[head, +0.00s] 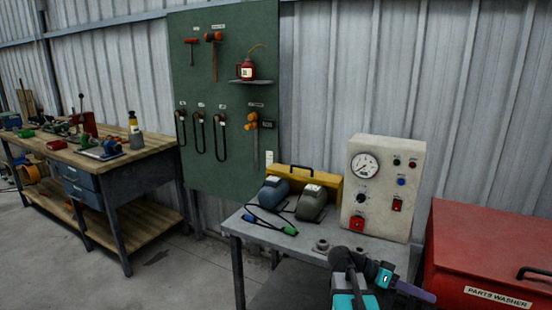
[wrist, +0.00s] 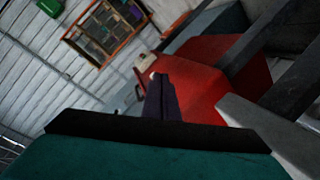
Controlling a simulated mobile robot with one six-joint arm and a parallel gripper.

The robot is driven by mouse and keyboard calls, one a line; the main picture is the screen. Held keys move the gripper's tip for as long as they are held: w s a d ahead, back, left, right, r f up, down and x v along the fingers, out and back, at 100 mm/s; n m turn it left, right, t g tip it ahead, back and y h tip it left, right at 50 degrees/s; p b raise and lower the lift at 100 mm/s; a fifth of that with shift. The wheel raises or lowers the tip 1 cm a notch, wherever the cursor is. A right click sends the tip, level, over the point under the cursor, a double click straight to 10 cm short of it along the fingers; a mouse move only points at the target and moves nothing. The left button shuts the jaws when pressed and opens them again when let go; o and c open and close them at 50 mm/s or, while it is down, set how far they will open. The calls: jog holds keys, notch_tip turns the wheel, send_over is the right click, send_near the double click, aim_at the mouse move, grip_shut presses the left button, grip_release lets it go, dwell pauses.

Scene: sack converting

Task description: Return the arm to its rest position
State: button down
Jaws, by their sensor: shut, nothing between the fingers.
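My arm is folded low at the bottom of the head view, in front of the grey bench (head: 262,232). My gripper (head: 430,296) points right, toward the red parts washer (head: 480,250). In the wrist view my gripper (wrist: 158,80) has its dark fingers together with nothing between them. Beyond them in that view is a red box-shaped body (wrist: 205,75); I cannot tell whether the fingers are close to it.
A control box (head: 382,190) with a gauge, a yellow case (head: 312,183) and two grey-blue devices stand on the bench. A green tool board (head: 225,105) hangs behind. A wooden workbench (head: 100,155) with tools is at left. Open floor lies between the benches.

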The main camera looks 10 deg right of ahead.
jog(key=s+a+f+n+t+y+p, duration=0.1)
jog(key=a+f+n, duration=0.3)
jog(key=f, duration=0.5)
jog(key=s+a+f+n+y+p, duration=0.1)
jog(key=s+a+f+n, duration=0.1)
jog(key=a+f, duration=0.5)
jog(key=s+a+f+n+t+y+p, duration=0.15)
jog(key=a+f, duration=0.25)
jog(key=f, duration=0.6)
jog(key=s+a+f+n+y, duration=0.65)
jog(key=s+a+f, duration=0.65)
jog(key=a+f, duration=0.3)
jog(key=w+a+f+n+y, duration=0.2)
jog(key=a+n, duration=0.1)
jog(key=a, duration=0.3)
jog(key=shift+f, duration=0.3)
jog(key=shift+w+d+t, duration=0.1)
jog(key=shift+t, duration=0.15)
